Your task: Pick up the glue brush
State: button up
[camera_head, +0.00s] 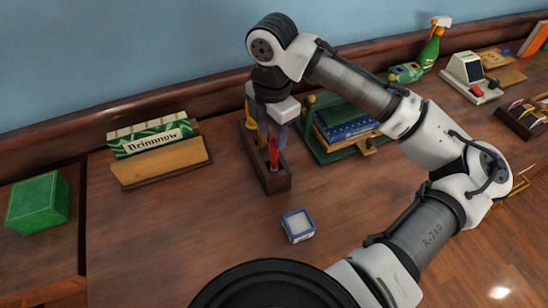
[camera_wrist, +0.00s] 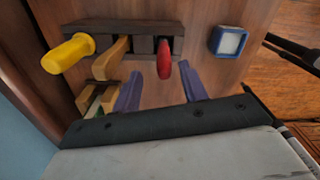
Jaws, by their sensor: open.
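A dark wooden tool holder (camera_head: 275,178) stands on the desk below my gripper and holds several upright tools. In the wrist view the holder (camera_wrist: 150,28) carries a yellow handle (camera_wrist: 70,52), a tan wooden handle (camera_wrist: 112,60) and a red handle (camera_wrist: 165,58). I cannot tell for certain which is the glue brush; no bristles show. My gripper (camera_wrist: 159,74) is open, its two bluish fingers pointing at the holder, with the red handle in line with the gap between them. In the head view my gripper (camera_head: 272,136) hangs right over the holder, partly hiding the tools.
A small blue-edged box (camera_head: 298,226) lies in front of the holder. A green rack of books (camera_head: 345,128) stands close on the right, and a "Brimnow" box (camera_head: 152,136) on a wooden stand on the left.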

aim_at(274, 146)
jog(key=f, duration=0.1)
jog(key=f+p, duration=0.1)
jog(key=f, duration=0.2)
jog(key=shift+s+d+f+p, duration=0.2)
jog(key=shift+d+p, duration=0.05)
jog(key=shift+p, duration=0.05)
jog(key=shift+f, duration=0.6)
grip_shut()
